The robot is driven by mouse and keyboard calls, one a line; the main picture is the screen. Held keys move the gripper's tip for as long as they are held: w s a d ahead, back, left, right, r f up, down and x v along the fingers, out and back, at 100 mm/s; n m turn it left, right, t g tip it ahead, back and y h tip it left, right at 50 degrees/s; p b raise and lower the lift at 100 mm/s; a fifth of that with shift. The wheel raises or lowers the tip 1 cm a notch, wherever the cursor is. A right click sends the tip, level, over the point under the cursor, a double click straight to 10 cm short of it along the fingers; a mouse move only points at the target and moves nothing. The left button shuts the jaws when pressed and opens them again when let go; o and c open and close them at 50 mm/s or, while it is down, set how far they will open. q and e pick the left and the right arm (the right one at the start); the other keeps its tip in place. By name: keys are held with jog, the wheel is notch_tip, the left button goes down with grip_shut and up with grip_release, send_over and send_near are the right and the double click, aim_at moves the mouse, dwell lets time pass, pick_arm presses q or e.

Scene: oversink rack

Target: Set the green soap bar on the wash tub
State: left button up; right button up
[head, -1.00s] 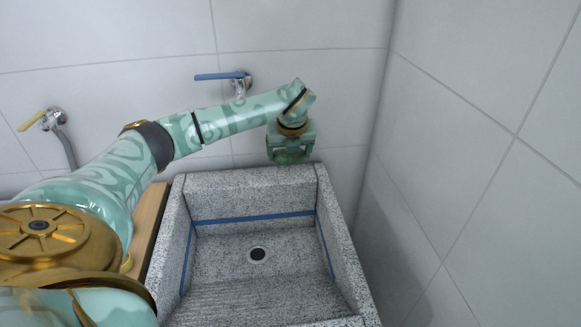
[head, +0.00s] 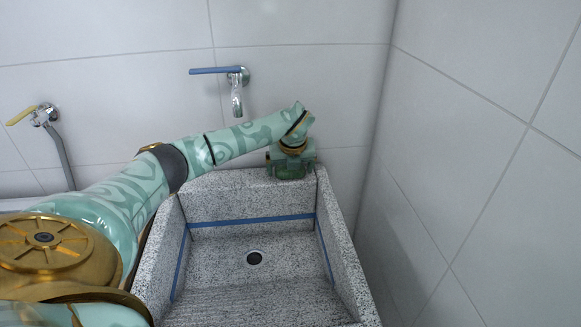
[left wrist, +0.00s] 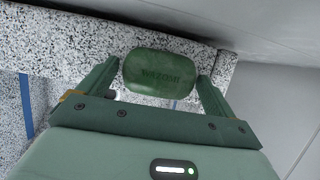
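The green soap bar (left wrist: 160,72) shows in the left wrist view, lying between the fingertips of my left gripper (left wrist: 158,76), with stamped lettering on its face. In the head view my left gripper (head: 290,172) is at the back right corner of the grey speckled wash tub (head: 228,184), at the back rim. The rim also shows behind the soap in the left wrist view (left wrist: 60,45). I cannot tell if the soap touches the rim. My right gripper is not in view.
A blue-handled tap (head: 236,90) is on the tiled wall above the tub, left of the gripper. A yellow-handled tap with a hose (head: 45,116) is further left. A tiled side wall (head: 460,170) stands close on the right. The tub basin is empty.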

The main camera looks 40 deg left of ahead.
pick_arm(q)
jog(key=shift+o, duration=0.2)
jog(key=shift+r, duration=0.35)
jog(key=p+v, duration=0.4)
jog(key=v, duration=0.7)
jog(key=shift+d+r+p, duration=0.2)
jog(key=shift+r+p, duration=0.05)
jog(key=shift+p, duration=0.15)
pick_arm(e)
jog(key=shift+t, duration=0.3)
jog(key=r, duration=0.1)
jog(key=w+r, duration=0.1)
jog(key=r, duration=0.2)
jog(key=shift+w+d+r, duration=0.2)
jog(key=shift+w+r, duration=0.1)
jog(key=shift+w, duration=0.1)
pick_arm(q)
jog(key=shift+s+r, duration=0.1)
